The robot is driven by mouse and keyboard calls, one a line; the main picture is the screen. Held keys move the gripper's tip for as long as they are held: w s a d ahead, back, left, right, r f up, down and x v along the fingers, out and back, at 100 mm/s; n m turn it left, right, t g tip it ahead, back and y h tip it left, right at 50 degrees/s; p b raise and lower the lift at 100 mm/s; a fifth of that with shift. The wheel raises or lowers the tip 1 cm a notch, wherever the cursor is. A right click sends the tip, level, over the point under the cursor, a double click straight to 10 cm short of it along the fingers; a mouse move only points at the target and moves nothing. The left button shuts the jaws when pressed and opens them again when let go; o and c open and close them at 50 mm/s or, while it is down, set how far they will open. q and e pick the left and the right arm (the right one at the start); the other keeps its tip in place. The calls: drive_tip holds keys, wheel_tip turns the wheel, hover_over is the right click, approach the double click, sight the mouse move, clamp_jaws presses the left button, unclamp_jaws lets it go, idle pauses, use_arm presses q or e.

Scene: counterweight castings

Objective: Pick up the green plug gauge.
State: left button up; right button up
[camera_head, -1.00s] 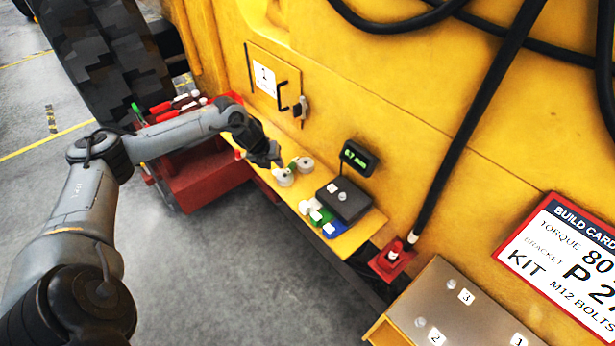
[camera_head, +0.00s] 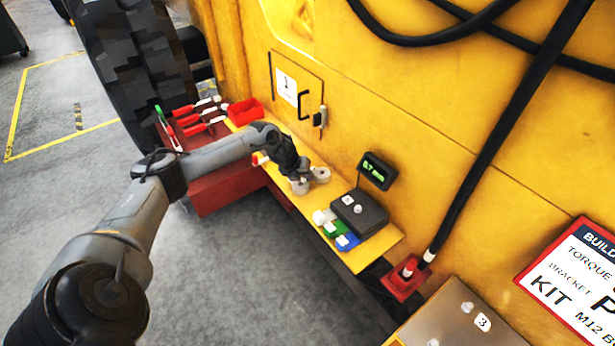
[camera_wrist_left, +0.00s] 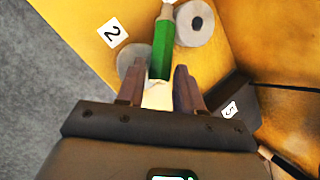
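The green plug gauge (camera_wrist_left: 162,50) shows in the left wrist view as a green handle with pale ends. Its near pale end lies between the two fingers of my left gripper (camera_wrist_left: 160,88), with a finger close on each side. I cannot tell whether the fingers press on it or leave a thin gap. In the head view my left gripper (camera_head: 297,175) is low over the yellow shelf (camera_head: 361,256), beside two grey rings, and hides the gauge. My right gripper is in neither view.
The grey rings (camera_head: 321,174) (camera_wrist_left: 195,22) stand close to the gripper. A red bin (camera_head: 245,112) is at the shelf's far end.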

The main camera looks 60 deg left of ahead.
use_arm(q)
drive_tip(key=shift+x, duration=0.8)
clamp_jaws()
drive_tip(key=shift+r, duration=0.1)
